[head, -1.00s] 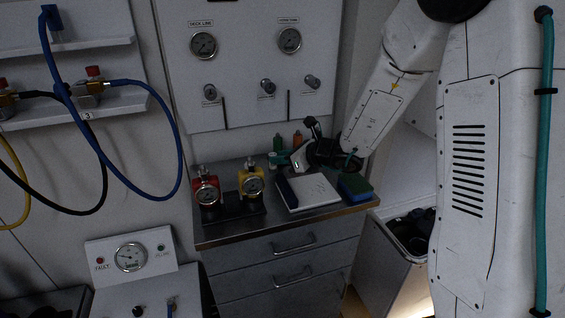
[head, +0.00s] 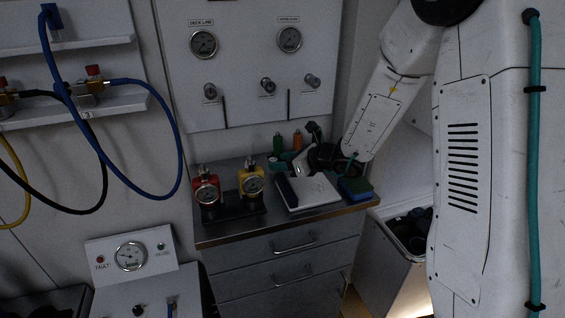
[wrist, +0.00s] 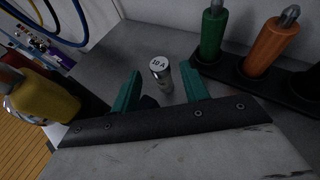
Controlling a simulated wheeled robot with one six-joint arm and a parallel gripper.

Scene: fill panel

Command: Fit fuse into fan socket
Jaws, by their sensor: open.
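A short metallic fuse (wrist: 162,76) with a white cap marked "10 A" stands upright on the grey worktop in the wrist view. My gripper (wrist: 163,80) is open, with its teal fingers on either side of the fuse and a gap to each. Whether the fuse is fully between the fingertips is hard to tell. In the head view my gripper (head: 281,163) is low over the back of the worktop, and the fuse is too small to make out. I cannot identify the fan socket in either view.
A yellow-bodied gauge (wrist: 45,108) is at left.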

